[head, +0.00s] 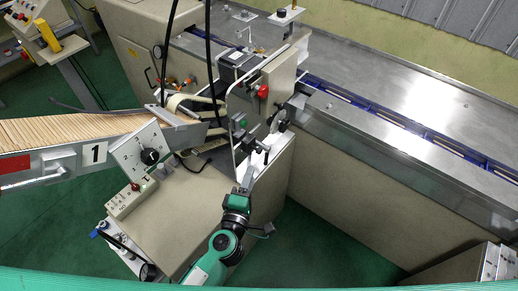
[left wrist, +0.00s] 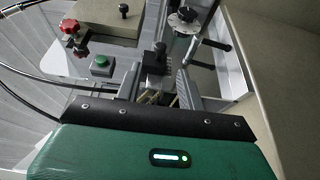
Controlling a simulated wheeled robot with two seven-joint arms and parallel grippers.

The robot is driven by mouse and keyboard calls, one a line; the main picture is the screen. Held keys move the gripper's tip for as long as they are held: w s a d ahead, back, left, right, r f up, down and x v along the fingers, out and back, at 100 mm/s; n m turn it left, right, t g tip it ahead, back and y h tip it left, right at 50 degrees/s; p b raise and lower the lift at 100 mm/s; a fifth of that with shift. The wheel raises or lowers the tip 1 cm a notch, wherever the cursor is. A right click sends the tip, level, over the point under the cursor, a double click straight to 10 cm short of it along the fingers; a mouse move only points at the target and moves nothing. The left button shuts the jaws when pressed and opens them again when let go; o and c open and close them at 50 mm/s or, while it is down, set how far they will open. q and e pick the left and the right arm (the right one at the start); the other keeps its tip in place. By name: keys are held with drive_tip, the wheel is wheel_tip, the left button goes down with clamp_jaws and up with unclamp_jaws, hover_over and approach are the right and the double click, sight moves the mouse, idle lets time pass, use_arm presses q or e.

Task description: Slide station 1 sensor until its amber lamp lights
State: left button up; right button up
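My left gripper (head: 262,168) reaches up from the bottom of the head view to the side of the station 1 machine. In the left wrist view its fingers (left wrist: 160,85) stand apart. A small dark block with a black knob (left wrist: 156,58), which looks like the sensor, is at the fingertips. A gap shows between the block and the right-hand finger, and contact cannot be made out. In the head view the block is hidden or too small to tell. I see no lit amber lamp in either view. My right gripper is not in view.
A sign "1" (head: 95,153) marks the stick-filled chute (head: 75,128). A control box with a black dial (head: 150,156) stands left of my arm. A red knob (left wrist: 70,27) and green button (left wrist: 101,63) are close to the gripper. A conveyor (head: 400,122) runs right.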

sight(259, 151)
use_arm(q)
drive_tip(key=x, duration=1.1)
drive_tip(key=shift+p, duration=0.4)
drive_tip(key=shift+s, duration=0.1)
